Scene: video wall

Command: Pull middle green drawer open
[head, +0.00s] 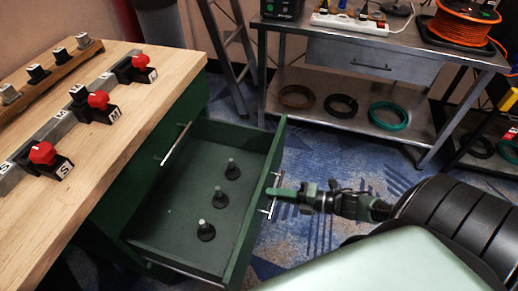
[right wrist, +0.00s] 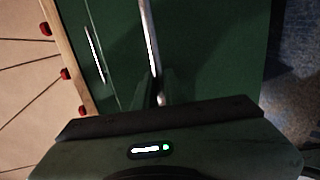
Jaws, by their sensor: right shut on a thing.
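The green middle drawer (head: 243,225) is pulled out from the green cabinet under the wooden worktop. Its bright bar handle (head: 269,209) is on the front panel. My right gripper (head: 279,193) is shut on this handle, reaching in from the right. My left gripper is not in view.
The upper drawer's handle (head: 176,144) sits on the closed front above. The worktop (head: 160,80) carries red-knobbed blocks (head: 103,101). A metal bench (head: 350,45) with coiled cables stands behind. Blue carpet (head: 310,150) lies clear between bench and drawer.

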